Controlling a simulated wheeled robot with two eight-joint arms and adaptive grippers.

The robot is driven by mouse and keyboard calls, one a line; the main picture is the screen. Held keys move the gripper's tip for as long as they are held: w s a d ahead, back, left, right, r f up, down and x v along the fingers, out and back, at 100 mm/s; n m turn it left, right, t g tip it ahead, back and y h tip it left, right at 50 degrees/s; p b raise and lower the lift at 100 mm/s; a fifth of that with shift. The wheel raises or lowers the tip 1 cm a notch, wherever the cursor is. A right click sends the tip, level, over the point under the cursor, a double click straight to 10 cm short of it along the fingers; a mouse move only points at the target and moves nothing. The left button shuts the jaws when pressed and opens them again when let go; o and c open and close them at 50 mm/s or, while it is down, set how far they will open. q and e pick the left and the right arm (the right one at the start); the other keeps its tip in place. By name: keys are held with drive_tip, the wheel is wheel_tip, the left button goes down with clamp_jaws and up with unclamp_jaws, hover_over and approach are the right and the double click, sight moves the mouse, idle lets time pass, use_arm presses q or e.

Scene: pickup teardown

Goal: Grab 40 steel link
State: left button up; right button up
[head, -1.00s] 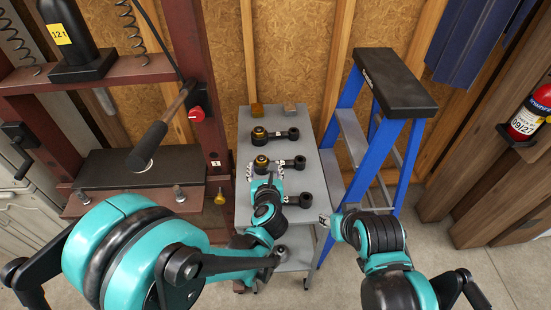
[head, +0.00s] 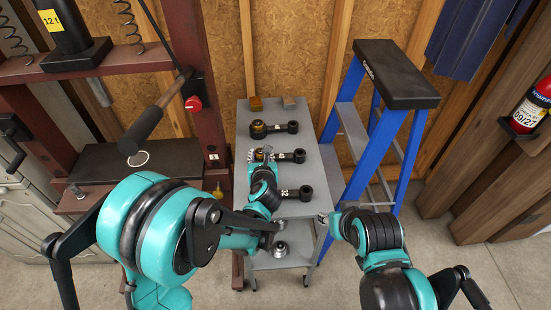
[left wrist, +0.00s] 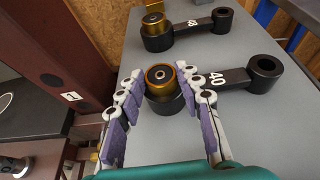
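Three dark steel links lie in a row on the grey cart top. The middle link (head: 291,156) is marked 40 in the left wrist view (left wrist: 236,78), with a brass-coloured bushing in its big end. The back link (head: 282,127) also has a brass bushing and reads 40 in the left wrist view (left wrist: 193,23). The front link (head: 297,194) reads 32; my left arm hides its big end. My left gripper (left wrist: 160,73) is open, its fingers on both sides of the middle link's big end. My right gripper (head: 323,218) is right of the cart, too small to read.
The cart (head: 243,182) has a lower shelf (head: 292,257) with metal parts. Two small blocks (head: 255,103) (head: 289,101) sit at its back edge. A red-brown press frame (head: 205,90) stands left, a blue stepladder (head: 410,165) close on the right.

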use_arm(q)
clamp_jaws()
drive_tip(key=shift+r, duration=0.1)
